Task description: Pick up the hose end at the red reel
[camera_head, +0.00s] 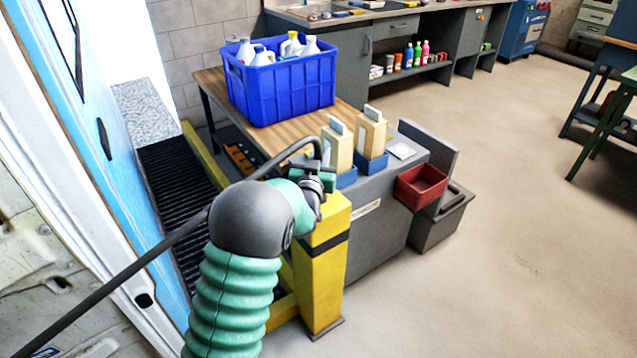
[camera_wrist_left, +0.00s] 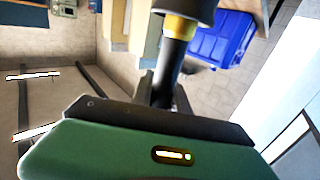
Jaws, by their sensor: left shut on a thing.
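My left gripper (camera_head: 318,186) is in the middle of the head view, in front of the yellow post. It is shut on the hose end, a dark cylinder with a yellow band (camera_wrist_left: 178,28) in the left wrist view. There the left gripper's fingers (camera_wrist_left: 165,92) are on either side of the dark cylinder. The black hose (camera_head: 105,288) runs up from the lower left, behind my arm's grey joint, and arches over near the gripper. The hose end is mostly hidden by the gripper in the head view. No red reel shows. My right gripper is not in view.
A yellow post (camera_head: 325,275) stands just below the gripper. Behind it, a wooden-topped bench (camera_head: 212,85) holds a blue crate (camera_head: 280,95) of bottles. A red bin (camera_head: 421,186) hangs beside a grey cabinet. A blue-edged door (camera_head: 100,130) stands left. Open floor (camera_head: 500,240) lies right.

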